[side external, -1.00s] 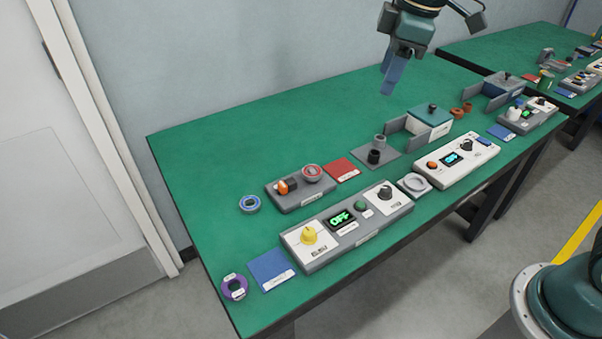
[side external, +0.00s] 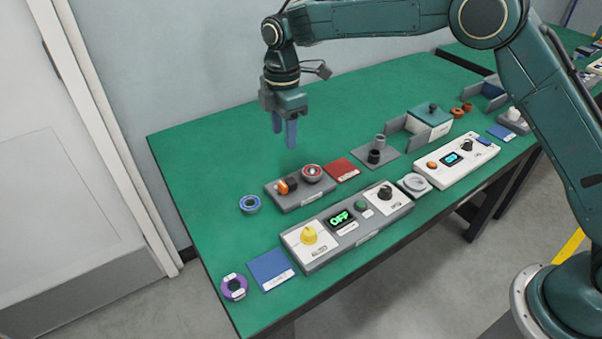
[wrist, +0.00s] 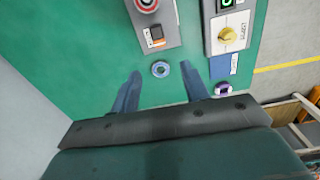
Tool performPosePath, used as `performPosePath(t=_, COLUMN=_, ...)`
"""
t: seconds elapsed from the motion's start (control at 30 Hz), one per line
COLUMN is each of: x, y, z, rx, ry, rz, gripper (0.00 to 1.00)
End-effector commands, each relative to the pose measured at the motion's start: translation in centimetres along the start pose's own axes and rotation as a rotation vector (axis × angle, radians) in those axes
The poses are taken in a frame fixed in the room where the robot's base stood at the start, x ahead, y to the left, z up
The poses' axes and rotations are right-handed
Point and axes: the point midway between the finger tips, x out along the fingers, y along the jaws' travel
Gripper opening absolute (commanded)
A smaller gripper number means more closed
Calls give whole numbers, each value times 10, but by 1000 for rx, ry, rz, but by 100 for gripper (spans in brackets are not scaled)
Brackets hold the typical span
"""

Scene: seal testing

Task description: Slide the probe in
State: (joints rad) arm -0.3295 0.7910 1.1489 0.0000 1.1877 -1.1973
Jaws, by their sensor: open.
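My gripper (side external: 284,135) hangs above the green table, over its back left part. Its two blue fingers are apart with nothing between them. In the wrist view the open fingers (wrist: 161,75) frame a blue ring (wrist: 160,69) on the table below. The blue ring (side external: 250,203) lies left of a grey block (side external: 303,192) with an orange-and-black piece and a red round piece on it. A dark upright cylinder (side external: 374,157) and a grey one (side external: 379,141) stand on a grey plate. I cannot tell which thing is the probe.
A long grey panel (side external: 345,228) with a yellow knob and an "OFF" display lies in front. A purple ring (side external: 233,288), blue pad (side external: 271,269) and red pad (side external: 342,170) lie flat. A white unit (side external: 457,160) and a lidded box (side external: 430,121) stand right. The back left table is clear.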

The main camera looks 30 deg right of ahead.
Motion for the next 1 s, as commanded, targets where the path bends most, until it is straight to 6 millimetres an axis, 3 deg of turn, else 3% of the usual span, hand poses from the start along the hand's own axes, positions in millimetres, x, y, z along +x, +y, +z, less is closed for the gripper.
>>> performPosePath(t=0.1, x=12, y=4, z=-6, rx=-34, ry=-4, rz=-11, gripper=45)
performPosePath(t=0.57, x=22, y=4, z=-8, rx=-45, ry=-6, rz=-15, gripper=45)
performPosePath(t=0.77, x=41, y=4, z=-7, rx=-45, ry=-6, rz=-16, gripper=45)
performPosePath(t=1.0, x=76, y=3, z=-7, rx=-44, ry=-6, rz=-16, gripper=45)
